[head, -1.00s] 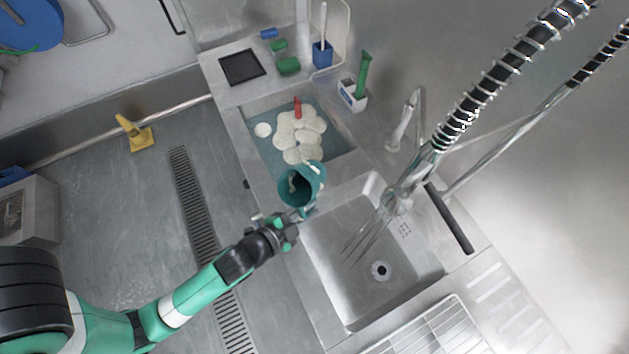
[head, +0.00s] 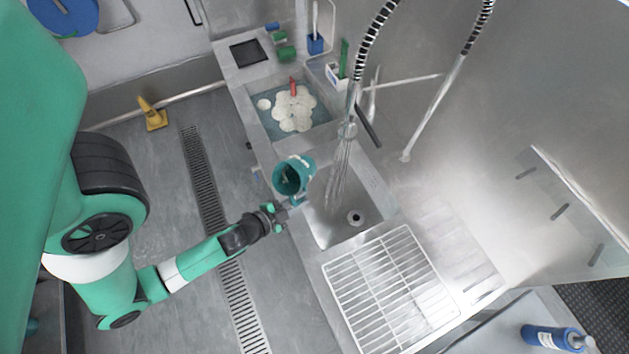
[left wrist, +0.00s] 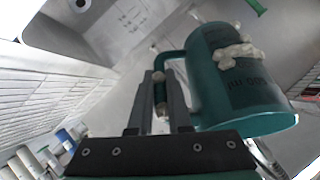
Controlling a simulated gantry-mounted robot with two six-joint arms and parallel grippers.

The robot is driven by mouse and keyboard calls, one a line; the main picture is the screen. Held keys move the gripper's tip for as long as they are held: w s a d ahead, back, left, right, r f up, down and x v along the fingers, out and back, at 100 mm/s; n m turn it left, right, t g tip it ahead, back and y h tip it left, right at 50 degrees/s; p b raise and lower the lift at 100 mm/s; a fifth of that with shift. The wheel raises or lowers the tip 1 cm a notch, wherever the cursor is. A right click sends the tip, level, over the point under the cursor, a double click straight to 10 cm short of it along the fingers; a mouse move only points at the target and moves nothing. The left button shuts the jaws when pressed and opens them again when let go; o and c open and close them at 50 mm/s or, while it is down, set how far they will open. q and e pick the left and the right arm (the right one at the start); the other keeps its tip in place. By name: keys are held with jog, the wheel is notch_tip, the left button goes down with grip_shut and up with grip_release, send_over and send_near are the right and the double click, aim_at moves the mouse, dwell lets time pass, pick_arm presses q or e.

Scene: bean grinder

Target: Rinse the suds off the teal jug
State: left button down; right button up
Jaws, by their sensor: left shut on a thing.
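The teal jug (head: 283,180) is at the left edge of the empty basin (head: 322,232), tilted so its open mouth faces the head camera. My left gripper (head: 283,209) is shut on the jug's handle, which shows between the fingers in the left wrist view (left wrist: 160,92). There the jug (left wrist: 222,105) has cream-coloured suds (left wrist: 235,52) on its side and dark lettering. Water streams from the spray head (head: 347,131) into the basin, to the right of the jug and apart from it. My right gripper is out of view.
A suds-filled basin (head: 262,124) lies beyond the jug. A wire rack (head: 385,290) is on the near side. A drain hole (head: 356,217) shows in the basin floor. The hanging hose (head: 371,42) and a tap (head: 373,95) stand behind.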

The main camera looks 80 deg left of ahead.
pick_arm(q)
jog(key=shift+s+a+r, duration=0.2)
jog(key=shift+a+r, duration=0.05)
jog(key=shift+a, duration=0.1)
jog(key=shift+w+a+f, duration=0.1)
jog(key=shift+w+a, duration=0.1)
jog(key=shift+w, duration=0.2)
jog(key=w+a+f, duration=0.2)
jog(key=w+a, duration=0.4)
jog(key=w, duration=0.5)
jog(key=shift+w+f+b, duration=0.35)
jog(key=shift+b, duration=0.1)
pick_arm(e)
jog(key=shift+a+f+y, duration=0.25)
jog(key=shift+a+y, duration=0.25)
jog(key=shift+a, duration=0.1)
